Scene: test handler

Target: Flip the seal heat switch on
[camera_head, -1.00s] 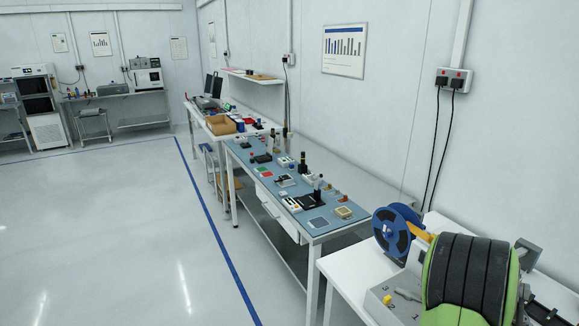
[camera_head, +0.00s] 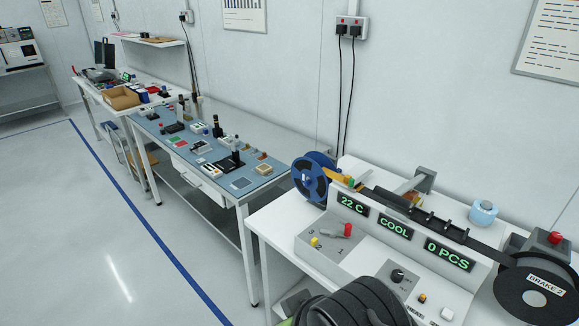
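The grey-white test handler (camera_head: 372,236) stands on a white bench at the right. Its green displays read 22 C (camera_head: 353,204), COOL (camera_head: 395,227) and 0 PCS (camera_head: 450,255). Below them are a black knob (camera_head: 398,275), a small orange-topped control (camera_head: 422,298) and a pale button (camera_head: 447,313). I cannot tell which control is the seal heat switch, as no label is readable. To the left is a grey lever with a red end (camera_head: 347,230), beside the numbers 1, 2 and 3. My black ribbed arm covers the bottom centre; my gripper is not in view.
A red button (camera_head: 554,237) sits behind that reel. A blue-topped bench (camera_head: 240,184) stands to the left. The floor at left is clear.

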